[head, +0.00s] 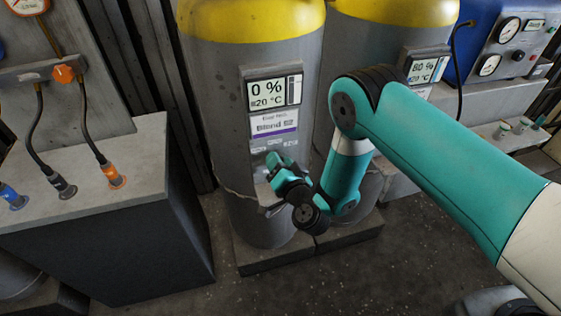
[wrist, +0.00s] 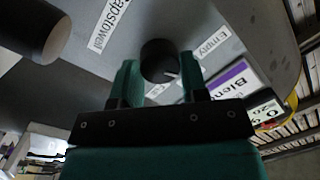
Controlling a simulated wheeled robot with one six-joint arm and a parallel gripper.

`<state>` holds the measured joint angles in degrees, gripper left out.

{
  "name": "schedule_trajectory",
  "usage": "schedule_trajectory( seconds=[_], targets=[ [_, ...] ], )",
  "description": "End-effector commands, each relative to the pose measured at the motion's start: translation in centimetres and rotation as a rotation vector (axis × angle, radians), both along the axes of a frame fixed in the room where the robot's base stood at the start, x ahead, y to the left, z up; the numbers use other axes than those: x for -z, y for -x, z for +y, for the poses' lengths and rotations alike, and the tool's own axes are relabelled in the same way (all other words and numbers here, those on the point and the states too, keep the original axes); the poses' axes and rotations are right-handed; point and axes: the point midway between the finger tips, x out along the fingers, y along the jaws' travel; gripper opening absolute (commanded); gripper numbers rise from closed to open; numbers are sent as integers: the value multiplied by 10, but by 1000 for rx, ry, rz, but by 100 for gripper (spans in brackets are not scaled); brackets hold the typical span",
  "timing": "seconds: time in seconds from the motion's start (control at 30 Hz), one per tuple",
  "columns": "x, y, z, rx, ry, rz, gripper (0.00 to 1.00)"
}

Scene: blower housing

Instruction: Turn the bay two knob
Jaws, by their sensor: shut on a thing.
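The tank's display (head: 270,93) reads 0 % and 20 °C. Labels reading "Empty" (wrist: 212,45) and "Capstowell" (wrist: 110,25) lie around the knob. I cannot read a bay number.
A second yellow-topped tank (head: 345,60) stands close on the right, its display (head: 422,70) reading about 80 %. A grey bench (head: 140,160) with plugged cables is at left. A blue gauge unit (head: 480,50) is at the back right. The floor (head: 420,255) in front is clear.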

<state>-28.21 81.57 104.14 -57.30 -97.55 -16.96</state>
Motion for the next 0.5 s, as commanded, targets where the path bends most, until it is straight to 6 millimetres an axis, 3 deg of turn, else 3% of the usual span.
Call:
schedule_trajectory(
  seconds=[0.5],
  targets=[
    [3,2,2,-5,455,-125,17]
  ],
)
